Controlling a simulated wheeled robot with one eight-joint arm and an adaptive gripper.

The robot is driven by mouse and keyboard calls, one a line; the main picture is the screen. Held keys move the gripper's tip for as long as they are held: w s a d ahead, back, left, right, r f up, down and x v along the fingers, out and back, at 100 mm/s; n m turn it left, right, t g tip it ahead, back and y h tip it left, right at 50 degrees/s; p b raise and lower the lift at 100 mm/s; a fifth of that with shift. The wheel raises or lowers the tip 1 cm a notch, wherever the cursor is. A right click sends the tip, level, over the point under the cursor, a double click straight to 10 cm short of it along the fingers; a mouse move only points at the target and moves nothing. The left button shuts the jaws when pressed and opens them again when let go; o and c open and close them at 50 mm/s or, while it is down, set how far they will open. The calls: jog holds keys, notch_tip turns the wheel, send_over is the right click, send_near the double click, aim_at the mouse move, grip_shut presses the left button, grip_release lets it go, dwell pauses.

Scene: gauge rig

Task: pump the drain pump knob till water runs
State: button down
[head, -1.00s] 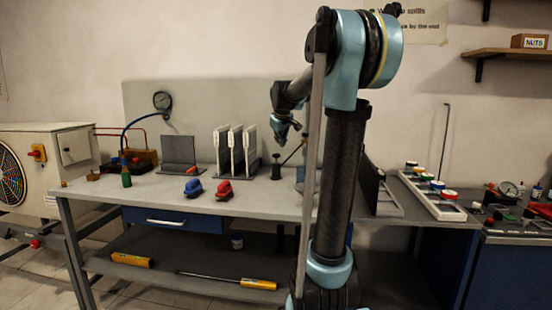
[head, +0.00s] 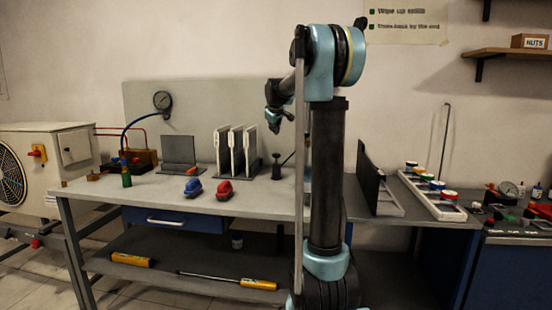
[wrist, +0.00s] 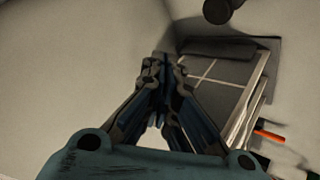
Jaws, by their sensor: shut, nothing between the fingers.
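The black drain pump knob (head: 276,157) stands upright on a short stem on the bench, right of the white racks. My gripper (head: 274,124) is above the knob with a clear gap between them. In the wrist view my gripper's fingers (wrist: 165,65) are shut together with nothing between them. A dark round end (wrist: 218,10) at the top edge of the wrist view looks like the knob, partly cut off by the frame. No running water is visible.
White upright racks (head: 236,150) stand just left of the knob. A red clamp-like piece (head: 225,191) and a blue one (head: 193,187) lie on the bench front. A gauge (head: 162,100) is on the back panel. My arm hides part of the bench to the right.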

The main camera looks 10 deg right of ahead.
aim_at(275, 155)
jog(key=shift+f, duration=4.2)
jog(key=shift+f, duration=0.1)
jog(key=shift+s+f, duration=0.1)
jog(key=shift+f, duration=0.1)
jog(key=shift+d+f, duration=0.1)
jog(key=shift+f, duration=1.2)
jog(key=shift+r, duration=1.7)
jog(key=shift+r, duration=0.1)
jog(key=shift+r, duration=2.4)
